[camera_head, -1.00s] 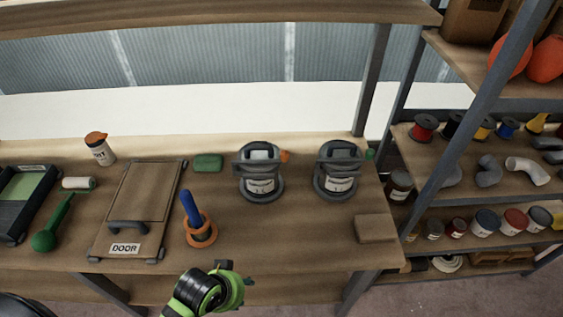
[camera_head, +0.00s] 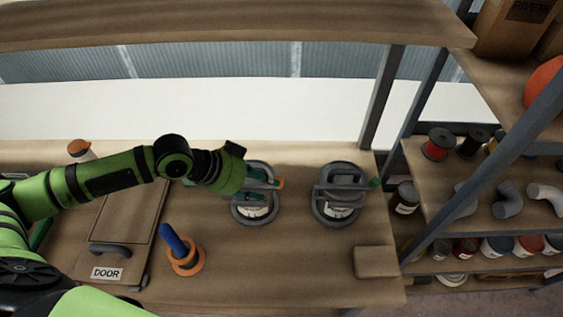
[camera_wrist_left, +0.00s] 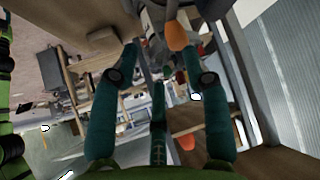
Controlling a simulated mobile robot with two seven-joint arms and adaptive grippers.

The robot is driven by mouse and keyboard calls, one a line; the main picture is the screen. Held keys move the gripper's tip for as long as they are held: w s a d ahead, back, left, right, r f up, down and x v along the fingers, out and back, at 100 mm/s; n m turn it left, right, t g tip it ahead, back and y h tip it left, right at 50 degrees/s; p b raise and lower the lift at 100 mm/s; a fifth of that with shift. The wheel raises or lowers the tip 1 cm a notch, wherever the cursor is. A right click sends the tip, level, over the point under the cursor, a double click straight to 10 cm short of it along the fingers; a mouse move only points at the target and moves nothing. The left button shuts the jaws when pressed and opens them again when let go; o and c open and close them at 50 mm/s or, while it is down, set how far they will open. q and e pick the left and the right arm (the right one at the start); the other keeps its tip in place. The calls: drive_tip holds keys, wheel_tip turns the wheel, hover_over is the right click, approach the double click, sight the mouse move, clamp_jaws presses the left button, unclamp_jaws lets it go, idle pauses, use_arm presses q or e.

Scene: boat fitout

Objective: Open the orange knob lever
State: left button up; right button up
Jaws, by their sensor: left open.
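The orange knob lever (camera_head: 280,184) sticks out at the right side of the left grey round hatch fitting (camera_head: 254,219) on the bench. My left gripper (camera_head: 266,190) is open, with its teal fingers over that fitting, just left of the knob. In the left wrist view the orange knob (camera_wrist_left: 177,36) shows ahead, between the spread fingers (camera_wrist_left: 160,55) and towards the right one. I cannot tell whether any finger touches it. Part of the fitting is hidden behind the fingers. My right gripper is not in view.
A second grey fitting with a green knob (camera_head: 375,183) stands to the right. A blue peg in an orange ring (camera_head: 185,262), a panel marked DOOR (camera_head: 125,215) and a wooden block (camera_head: 375,262) are on the bench. A shelf post (camera_head: 382,100) rises behind.

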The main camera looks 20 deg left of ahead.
use_arm(q)
drive_tip(key=shift+w+a+r, duration=0.35)
drive_tip(key=shift+w+a, duration=0.4)
drive_tip(key=shift+w+r+n, duration=0.1)
drive_tip(key=shift+w+n, duration=0.05)
drive_tip(key=shift+n, duration=0.15)
drive_tip(key=shift+d+p, duration=0.2)
drive_tip(key=shift+p, duration=0.15)
drive_tip(key=p+x, duration=0.1)
drive_tip(key=x, duration=0.4)
drive_tip(key=shift+w+d+f+p, duration=0.1)
drive_tip(key=shift+d+f+p, duration=0.05)
drive_tip(key=shift+f+p, duration=0.15)
drive_tip(key=shift+f, duration=0.1)
drive_tip(key=shift+w, duration=0.1)
clamp_jaws()
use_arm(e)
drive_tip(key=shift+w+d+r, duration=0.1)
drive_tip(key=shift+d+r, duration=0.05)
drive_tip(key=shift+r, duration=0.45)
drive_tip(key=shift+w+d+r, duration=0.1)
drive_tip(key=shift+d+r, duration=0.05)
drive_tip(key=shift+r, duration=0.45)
